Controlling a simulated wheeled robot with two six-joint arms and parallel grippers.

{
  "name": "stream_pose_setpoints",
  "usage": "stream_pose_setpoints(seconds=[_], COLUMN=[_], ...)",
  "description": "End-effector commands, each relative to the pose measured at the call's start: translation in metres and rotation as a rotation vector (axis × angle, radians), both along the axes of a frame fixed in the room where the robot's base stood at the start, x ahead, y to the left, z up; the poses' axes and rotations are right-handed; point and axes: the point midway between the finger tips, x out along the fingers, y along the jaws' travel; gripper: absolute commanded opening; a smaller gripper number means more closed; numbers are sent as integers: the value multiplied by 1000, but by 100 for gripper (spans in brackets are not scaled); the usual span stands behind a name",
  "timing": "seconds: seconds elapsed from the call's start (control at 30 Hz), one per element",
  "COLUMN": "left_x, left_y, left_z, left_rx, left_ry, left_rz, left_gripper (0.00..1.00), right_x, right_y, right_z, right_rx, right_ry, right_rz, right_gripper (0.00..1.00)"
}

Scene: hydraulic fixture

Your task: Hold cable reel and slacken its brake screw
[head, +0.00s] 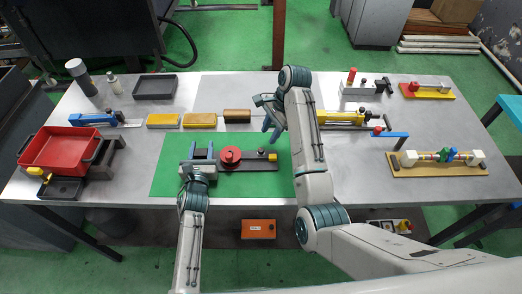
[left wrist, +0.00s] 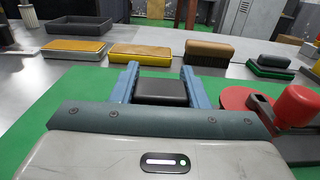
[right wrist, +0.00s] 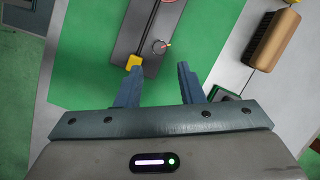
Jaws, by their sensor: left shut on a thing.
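The cable reel appears as a red disc with a red knob (head: 230,155) on a dark base plate (head: 246,165), on a green mat (head: 165,178). It also shows at the right of the left wrist view (left wrist: 297,104). A small grey round knob with an orange mark, perhaps the brake screw (right wrist: 160,46), and a yellow block (right wrist: 133,62) sit on the plate. My left gripper (left wrist: 161,78) is shut on a dark block (left wrist: 162,92) left of the reel; whether it joins the plate is unclear. My right gripper (right wrist: 155,80) is open and empty, above the mat's back right, apart from the knob.
A brown brush (head: 237,115) and yellow blocks (head: 199,120) line the mat's back edge. A red bin (head: 60,148) stands at the left. A yellow cylinder fixture (head: 343,117) and a board with valves (head: 437,169) are at the right. The mat's front is clear.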

Motion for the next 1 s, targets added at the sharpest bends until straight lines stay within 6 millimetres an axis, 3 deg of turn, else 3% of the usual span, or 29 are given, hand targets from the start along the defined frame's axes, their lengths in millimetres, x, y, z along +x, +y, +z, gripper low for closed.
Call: stream_pose_setpoints(seconds=[0.3, 0.8, 1.0], left_x=[0, 0, 0], left_y=[0, 0, 0], left_z=[0, 0, 0], left_rx=[0, 0, 0], left_ry=[1, 1, 1], left_rz=[0, 0, 0], left_gripper=[7, 7, 7], right_x=[0, -4, -4], right_y=[4, 19, 22], right_z=[-6, -58, -69], right_rx=[-30, -32, -31], right_ry=[77, 80, 78], right_rz=[-216, -221, -220], right_gripper=[35, 35, 35])
